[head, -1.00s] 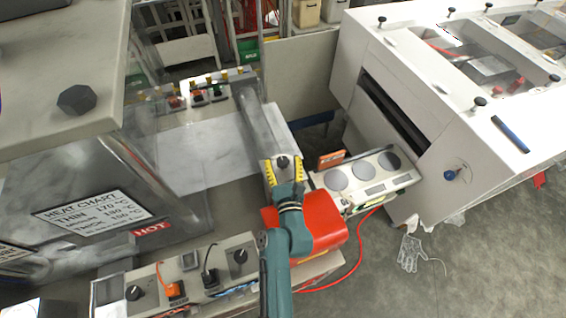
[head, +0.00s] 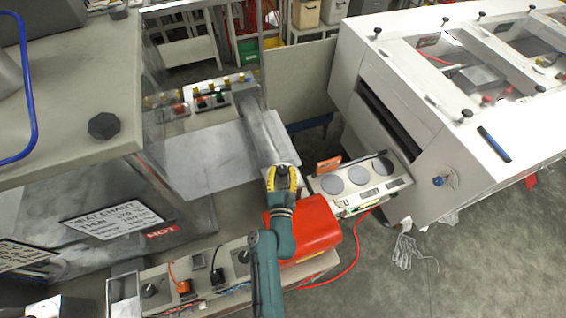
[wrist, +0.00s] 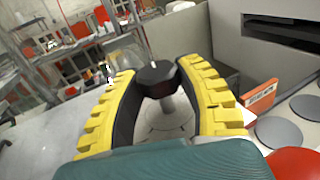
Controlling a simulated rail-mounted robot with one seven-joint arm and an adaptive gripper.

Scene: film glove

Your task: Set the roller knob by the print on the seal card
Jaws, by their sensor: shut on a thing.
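A black faceted knob (wrist: 157,78) stands on a light grey post in the wrist view. My gripper (wrist: 155,76) is shut on it, with a yellow ribbed finger curving in from each side. In the head view my gripper (head: 283,176) is at the near end of the grey roller (head: 262,132) and mostly hides the knob. I cannot make out a seal card; a heat chart (head: 112,218) with printed temperatures is on the machine at the left.
A panel with grey discs (head: 331,184) and an orange box (head: 328,165) are right of my gripper. A red rounded body (head: 312,228) is close by my arm. A control strip with dials (head: 150,290) runs along the front. A white machine (head: 440,130) fills the right.

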